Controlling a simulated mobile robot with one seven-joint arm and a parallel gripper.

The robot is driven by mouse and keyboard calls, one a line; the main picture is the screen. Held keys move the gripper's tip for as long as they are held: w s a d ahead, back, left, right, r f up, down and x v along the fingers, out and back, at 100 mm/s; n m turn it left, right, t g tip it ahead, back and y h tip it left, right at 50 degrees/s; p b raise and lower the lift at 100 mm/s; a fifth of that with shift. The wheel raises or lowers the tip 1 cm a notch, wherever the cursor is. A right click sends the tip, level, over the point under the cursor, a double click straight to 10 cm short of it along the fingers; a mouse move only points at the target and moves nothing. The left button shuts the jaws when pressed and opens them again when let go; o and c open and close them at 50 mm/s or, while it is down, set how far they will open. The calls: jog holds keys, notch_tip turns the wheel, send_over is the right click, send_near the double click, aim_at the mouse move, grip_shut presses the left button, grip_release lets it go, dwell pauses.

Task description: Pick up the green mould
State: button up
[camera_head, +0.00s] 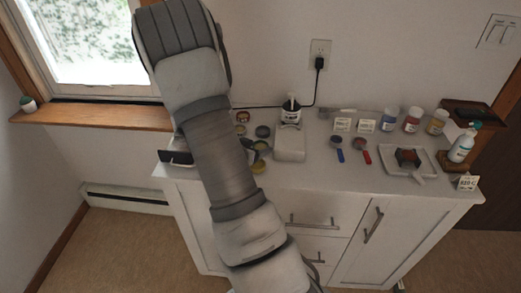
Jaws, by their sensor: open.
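I cannot make out a clearly green mould on the white cabinet top. A small round grey-green piece (262,131) lies just right of my arm, among several small round pieces; whether it is the mould I cannot tell. My arm crosses the left part of the cabinet from top to bottom and hides part of its top. My gripper's fingertips do not show.
A black item (176,157) is at the left edge.

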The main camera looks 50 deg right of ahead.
jog(key=shift+w+d+f, duration=0.1)
jog(key=shift+d+f, duration=0.05)
jog(key=shift+d, duration=0.1)
jog(key=c, duration=1)
